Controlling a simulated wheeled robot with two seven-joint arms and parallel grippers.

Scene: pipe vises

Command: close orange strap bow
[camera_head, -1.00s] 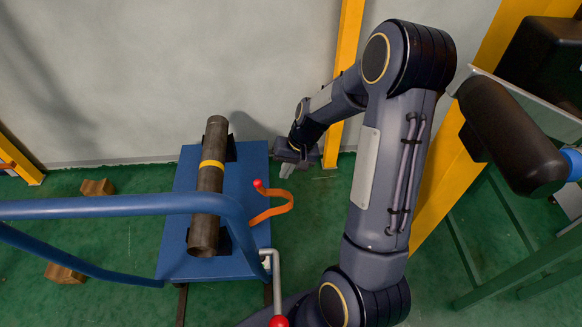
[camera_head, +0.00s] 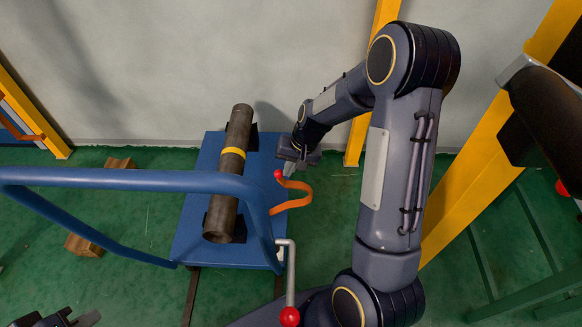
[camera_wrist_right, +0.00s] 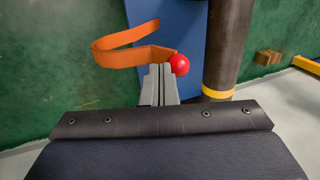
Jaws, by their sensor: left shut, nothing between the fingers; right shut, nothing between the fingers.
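The orange strap bow (camera_head: 298,198) curves out open from the right side of the blue vise table, with a red ball (camera_head: 278,174) at its end. A dark pipe (camera_head: 222,208) with a yellow band lies on the table. My right gripper (camera_head: 288,171) is shut and empty, close to the red ball. In the right wrist view its fingertips (camera_wrist_right: 160,70) are just left of the red ball (camera_wrist_right: 180,65), with the orange strap (camera_wrist_right: 120,55) beyond them. I cannot tell whether they touch. My left gripper (camera_head: 58,319) is shut and partly cut off at the bottom left.
A blue tubular rail (camera_head: 120,180) crosses in front of the table (camera_head: 190,235). A crank handle with a red knob (camera_head: 290,316) stands at the table's near right. Wooden blocks (camera_head: 82,245) lie on the green floor at left. A yellow post (camera_head: 368,100) stands by the wall.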

